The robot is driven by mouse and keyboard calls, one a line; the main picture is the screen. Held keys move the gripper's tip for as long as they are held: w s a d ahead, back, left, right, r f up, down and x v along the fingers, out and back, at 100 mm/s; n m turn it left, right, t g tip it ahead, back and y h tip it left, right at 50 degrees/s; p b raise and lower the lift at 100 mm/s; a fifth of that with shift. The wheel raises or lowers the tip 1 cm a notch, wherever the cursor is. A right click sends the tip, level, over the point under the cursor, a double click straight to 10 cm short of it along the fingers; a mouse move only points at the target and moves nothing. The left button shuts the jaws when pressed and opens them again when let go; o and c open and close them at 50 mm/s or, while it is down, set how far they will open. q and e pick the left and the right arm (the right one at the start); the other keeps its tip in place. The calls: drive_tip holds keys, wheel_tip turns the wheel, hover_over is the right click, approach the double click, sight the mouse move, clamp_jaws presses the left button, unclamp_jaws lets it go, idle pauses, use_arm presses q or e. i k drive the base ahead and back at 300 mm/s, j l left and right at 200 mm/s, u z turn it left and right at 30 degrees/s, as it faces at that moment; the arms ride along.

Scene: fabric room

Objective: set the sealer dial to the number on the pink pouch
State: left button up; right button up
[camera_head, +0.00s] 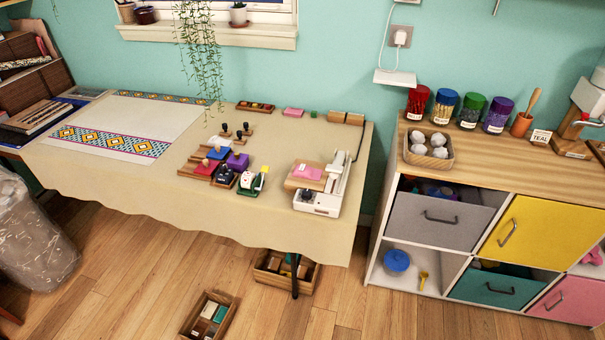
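A white machine with a raised arm, which looks like the sealer (325,205), stands near the front right of the cloth-covered table. A small dark round spot on its front may be the dial (307,196); its setting is too small to read. A flat pink piece that may be the pink pouch (308,171) lies on a wooden block beside the machine's arm. No number on it can be read. Another flat pink item (293,112) lies at the table's back. Neither of my grippers is in view.
Stamps and ink pads (222,165) crowd the table (270,222) left of the machine. A patterned cloth (110,135) covers its left part. A cabinet (510,165) with jars on top stands at the right. Wooden boxes (207,318) sit on the floor before and under the table.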

sight(306, 195)
drive_tip(key=i, duration=0.9)
